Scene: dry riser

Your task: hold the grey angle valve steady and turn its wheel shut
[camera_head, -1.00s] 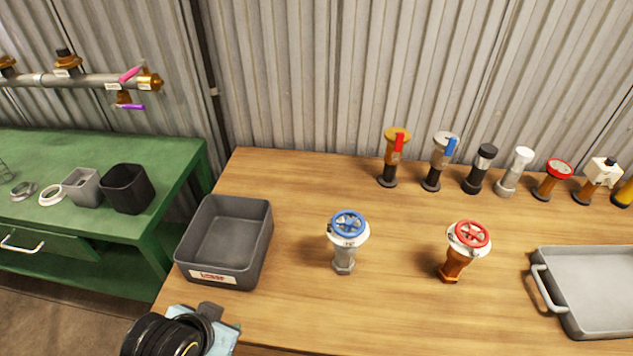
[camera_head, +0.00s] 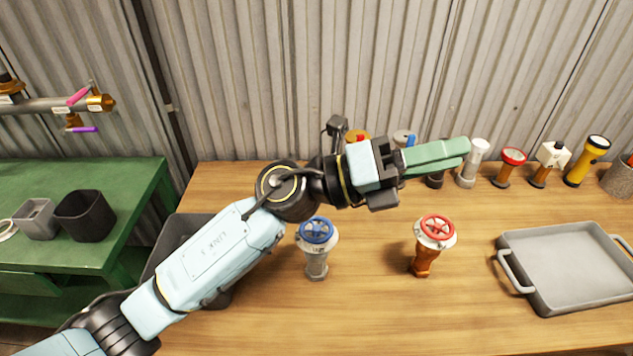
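The grey angle valve (camera_head: 317,266) stands upright on the wooden table, with a blue handwheel (camera_head: 316,230) on top. My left arm passes just left of it and reaches up and to the right over the table. My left gripper (camera_head: 465,148) is above and to the right of the valve, clear of it, pointing right. Its green fingers lie together with no gap showing and nothing between them. My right gripper is out of view.
An orange valve with a red wheel (camera_head: 436,230) stands to the right, beside a grey tray (camera_head: 510,270). A row of fittings and torches, including a yellow torch (camera_head: 588,160), lines the back. My arm partly covers a dark bin (camera_head: 180,228).

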